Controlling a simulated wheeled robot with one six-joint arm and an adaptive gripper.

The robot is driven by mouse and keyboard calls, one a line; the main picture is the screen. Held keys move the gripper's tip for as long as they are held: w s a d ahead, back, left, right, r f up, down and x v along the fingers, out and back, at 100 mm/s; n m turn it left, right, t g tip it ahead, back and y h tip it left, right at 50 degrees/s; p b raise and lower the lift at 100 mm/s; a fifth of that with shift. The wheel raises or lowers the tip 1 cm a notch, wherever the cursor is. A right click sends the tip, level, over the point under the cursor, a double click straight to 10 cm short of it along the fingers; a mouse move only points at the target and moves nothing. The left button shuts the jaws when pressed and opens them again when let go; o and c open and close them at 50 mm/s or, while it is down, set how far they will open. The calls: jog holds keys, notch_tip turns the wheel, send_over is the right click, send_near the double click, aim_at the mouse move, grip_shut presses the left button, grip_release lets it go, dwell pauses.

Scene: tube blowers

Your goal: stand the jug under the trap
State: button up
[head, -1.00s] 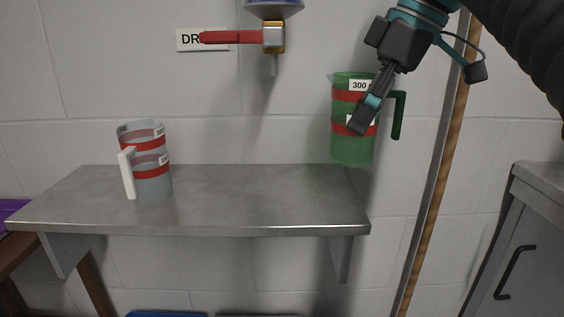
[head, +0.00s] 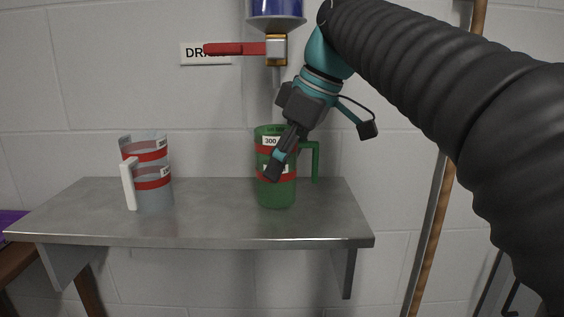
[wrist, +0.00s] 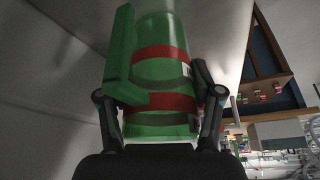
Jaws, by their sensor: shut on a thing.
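A green jug (head: 272,194) with red bands and a white "300" label is upright over the middle-right of the metal shelf (head: 220,225). My gripper (head: 274,170) is shut on its side; in the wrist view its fingers (wrist: 160,112) close around the green jug (wrist: 160,70). The trap (head: 277,48), a brass and steel valve with a red lever (head: 232,48) and a spout below, is on the wall straight above the jug, with a gap between. Whether the jug's base touches the shelf I cannot tell.
A clear jug (head: 154,190) with red bands and a white handle stands on the left of the shelf. A label (head: 192,54), partly hidden by the lever, is on the wall. A copper pipe (head: 432,235) runs down the wall at right.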

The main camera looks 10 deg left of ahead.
jog(key=shift+a+f, duration=0.1)
jog(key=shift+f, duration=0.1)
jog(key=o, duration=1.2)
jog(key=shift+c, duration=0.2)
jog(key=shift+r, duration=0.1)
jog(key=p+v, duration=0.2)
jog(key=v, duration=0.5)
jog(key=shift+r, duration=0.3)
